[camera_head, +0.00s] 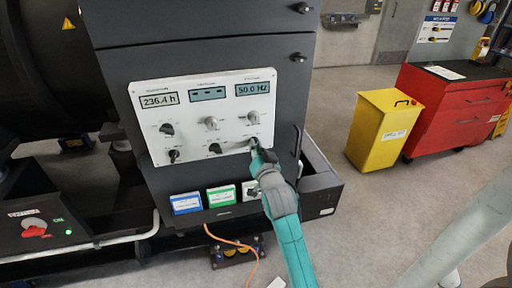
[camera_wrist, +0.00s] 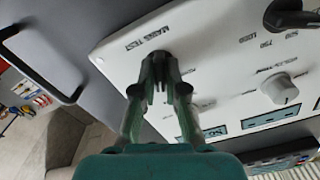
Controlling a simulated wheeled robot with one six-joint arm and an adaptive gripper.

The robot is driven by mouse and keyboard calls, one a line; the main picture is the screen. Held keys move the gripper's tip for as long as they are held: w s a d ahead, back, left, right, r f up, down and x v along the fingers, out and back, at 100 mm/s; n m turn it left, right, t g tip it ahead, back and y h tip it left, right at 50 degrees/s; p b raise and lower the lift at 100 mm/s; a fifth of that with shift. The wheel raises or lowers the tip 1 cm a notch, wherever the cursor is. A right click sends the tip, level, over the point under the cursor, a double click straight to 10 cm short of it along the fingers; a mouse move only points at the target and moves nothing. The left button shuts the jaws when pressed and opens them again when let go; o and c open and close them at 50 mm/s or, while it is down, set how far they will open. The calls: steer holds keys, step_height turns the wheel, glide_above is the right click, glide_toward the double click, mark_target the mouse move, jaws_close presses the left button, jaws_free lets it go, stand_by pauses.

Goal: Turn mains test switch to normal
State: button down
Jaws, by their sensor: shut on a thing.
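The mains test switch (camera_wrist: 159,57) is a dark knob on the white control panel (camera_wrist: 112,55), beside the printed words "MAINS TEST" in the wrist view. My gripper (camera_wrist: 160,78) is shut on this knob, one finger on each side. In the head view my gripper (camera_head: 255,148) reaches up to the lower right knob of the panel (camera_head: 190,91) and covers most of it. The fingers hide which way the switch points, and its position labels cannot be read.
Other knobs (camera_head: 211,124) sit left of and above my gripper, under lit displays (camera_head: 159,99). A cabinet handle (camera_head: 297,142) stands close on the right; the wrist view shows a handle (camera_wrist: 45,62) too. A yellow bin (camera_head: 376,132) and red tool cabinet (camera_head: 455,108) stand farther right.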

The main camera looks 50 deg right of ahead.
steer(key=n, duration=1)
steer(key=shift+r+n, duration=0.15)
steer(key=shift+n, duration=0.15)
stand_by(0.5)
steer(key=c, duration=1.2)
jaws_free()
steer(key=shift+w, duration=0.1)
steer(key=v, duration=1.2)
